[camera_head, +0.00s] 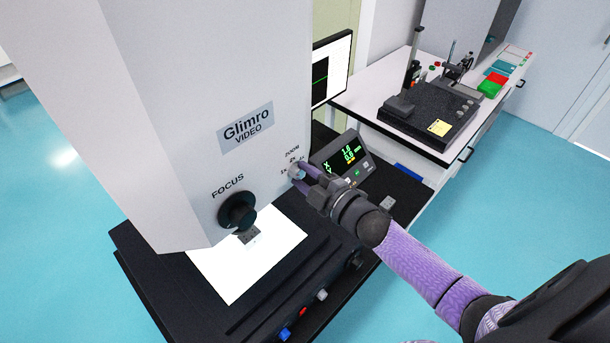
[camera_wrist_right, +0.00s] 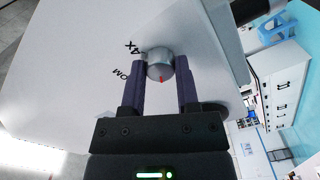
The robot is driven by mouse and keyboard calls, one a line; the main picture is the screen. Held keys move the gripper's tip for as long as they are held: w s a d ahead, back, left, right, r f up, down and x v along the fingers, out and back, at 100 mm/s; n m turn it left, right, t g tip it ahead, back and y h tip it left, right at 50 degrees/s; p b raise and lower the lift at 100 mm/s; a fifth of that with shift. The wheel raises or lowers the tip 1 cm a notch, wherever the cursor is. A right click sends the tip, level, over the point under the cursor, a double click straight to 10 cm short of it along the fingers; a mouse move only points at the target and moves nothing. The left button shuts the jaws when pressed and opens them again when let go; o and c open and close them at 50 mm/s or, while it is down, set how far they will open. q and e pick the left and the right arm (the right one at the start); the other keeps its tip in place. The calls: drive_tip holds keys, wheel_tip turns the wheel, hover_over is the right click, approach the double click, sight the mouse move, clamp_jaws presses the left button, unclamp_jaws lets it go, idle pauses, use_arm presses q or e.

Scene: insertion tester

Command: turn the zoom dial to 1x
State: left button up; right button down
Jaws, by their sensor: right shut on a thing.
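The zoom dial (camera_head: 296,171) is a small silver knob on the right part of the grey machine front, under the "ZOOM" print. In the right wrist view the dial (camera_wrist_right: 160,65) has a red mark pointing toward my gripper, and a "4X" print stands beside it at the upper left. My right gripper (camera_head: 302,172) is at the dial, one purple finger on each side of it. The same gripper (camera_wrist_right: 160,72) is shut on the dial in the wrist view. The fingers partly cover the dial and the scale in the head view. My left gripper is not in view.
A black focus knob (camera_head: 237,211) sticks out left of and below the dial. A readout box (camera_head: 343,160) stands close behind my right gripper. The lit stage (camera_head: 222,277) lies below. A white bench (camera_head: 375,90) with another instrument stands at the back right.

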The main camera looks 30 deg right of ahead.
drive_tip(key=shift+c, duration=1.7)
unclamp_jaws()
drive_tip(key=v, duration=1)
